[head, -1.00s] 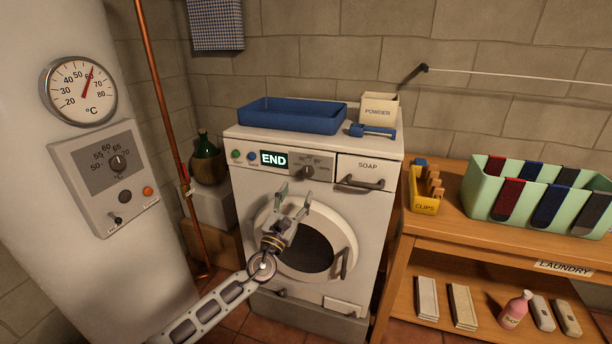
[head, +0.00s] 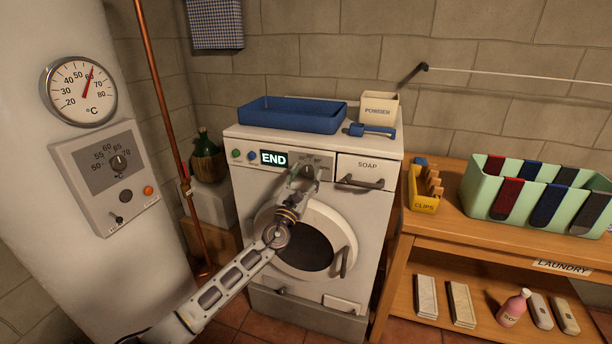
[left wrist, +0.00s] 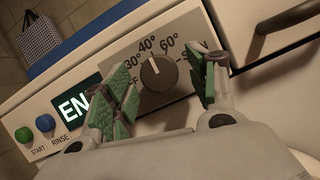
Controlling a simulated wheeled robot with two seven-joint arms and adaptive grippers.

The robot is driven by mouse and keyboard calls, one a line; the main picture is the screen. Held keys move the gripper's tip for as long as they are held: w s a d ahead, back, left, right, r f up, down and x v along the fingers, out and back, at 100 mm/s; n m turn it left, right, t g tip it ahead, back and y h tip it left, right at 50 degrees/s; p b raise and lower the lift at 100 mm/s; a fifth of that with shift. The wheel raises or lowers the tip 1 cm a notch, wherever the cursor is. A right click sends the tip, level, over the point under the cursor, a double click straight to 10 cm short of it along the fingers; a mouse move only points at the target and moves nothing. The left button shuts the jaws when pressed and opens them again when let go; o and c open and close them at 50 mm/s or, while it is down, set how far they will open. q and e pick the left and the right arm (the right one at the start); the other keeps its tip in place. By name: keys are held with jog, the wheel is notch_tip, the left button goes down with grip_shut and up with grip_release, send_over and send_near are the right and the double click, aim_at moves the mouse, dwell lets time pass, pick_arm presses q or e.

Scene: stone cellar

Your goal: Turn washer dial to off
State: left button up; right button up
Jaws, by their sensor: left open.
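The washer (head: 290,200) stands against the wall, its display (head: 273,158) reading END. Its dark round dial (left wrist: 158,73) shows in the left wrist view, with its pale pointer mark near 40°. In that view the OFF end of the scale is partly covered by a finger. My left gripper (left wrist: 163,85) is open, its green-padded fingers on either side of the dial; I cannot tell whether they touch it. In the head view the left gripper (head: 306,172) is in front of the control panel and partly hides the dial. My right gripper is not in view.
A soap drawer handle (head: 360,182) sticks out right of the dial. Green and blue buttons (left wrist: 45,123) are left of the display. A blue tray (head: 290,116), powder box (head: 379,106) and blue scoop (head: 371,130) lie on top. A boiler (head: 95,250) stands left.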

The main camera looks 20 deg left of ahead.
pick_arm(q)
jog(key=shift+w+r, duration=0.1)
jog(key=shift+w, duration=0.05)
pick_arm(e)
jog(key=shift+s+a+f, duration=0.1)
pick_arm(q)
jog(key=c, duration=1)
jog(key=shift+c, duration=0.2)
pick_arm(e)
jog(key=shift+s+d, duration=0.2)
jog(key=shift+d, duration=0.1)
